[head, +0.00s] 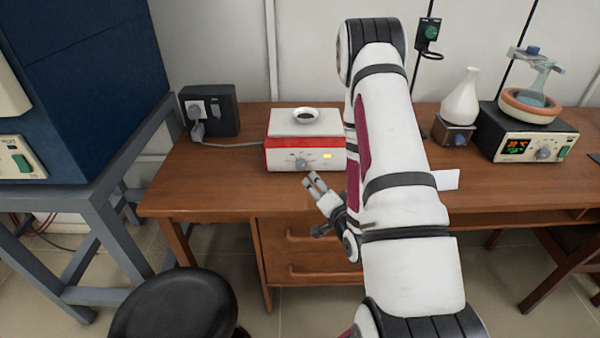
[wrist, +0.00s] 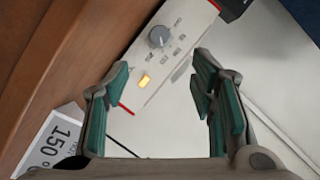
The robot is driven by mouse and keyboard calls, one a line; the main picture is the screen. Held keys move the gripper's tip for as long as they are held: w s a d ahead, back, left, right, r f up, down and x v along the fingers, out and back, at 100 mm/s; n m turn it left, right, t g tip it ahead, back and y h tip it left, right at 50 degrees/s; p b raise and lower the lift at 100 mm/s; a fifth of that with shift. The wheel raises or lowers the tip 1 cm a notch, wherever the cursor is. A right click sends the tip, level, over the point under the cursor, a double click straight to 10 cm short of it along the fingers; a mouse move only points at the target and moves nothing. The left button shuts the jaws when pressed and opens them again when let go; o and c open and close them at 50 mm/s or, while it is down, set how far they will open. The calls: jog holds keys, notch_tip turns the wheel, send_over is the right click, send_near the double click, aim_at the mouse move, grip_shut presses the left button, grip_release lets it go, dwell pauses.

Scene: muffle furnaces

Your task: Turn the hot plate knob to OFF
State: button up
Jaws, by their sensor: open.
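The hot plate (head: 305,141) is a white box with a red band, standing on the wooden desk. Its grey knob (head: 301,163) is on the front face, left of a lit yellow indicator. In the wrist view the knob (wrist: 159,37) shows at the top centre, beyond the fingertips, with the lit indicator (wrist: 144,80) nearer. The marks around the knob are too small to read. My gripper (head: 313,181) is in front of and slightly below the knob, apart from it. In the wrist view my gripper (wrist: 160,80) is open, with nothing between its fingers.
A small dish (head: 306,115) sits on the hot plate. A dark power box (head: 209,110) with a plug stands to the left on the desk (head: 200,185). A black stool (head: 175,305) stands in front. Another heater (head: 525,135) is at right.

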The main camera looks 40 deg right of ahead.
aim_at(302, 167)
jog(key=shift+b+x, duration=1.2)
jog(key=x, duration=1.1)
jog(key=shift+b, duration=0.4)
jog(key=c, duration=1.1)
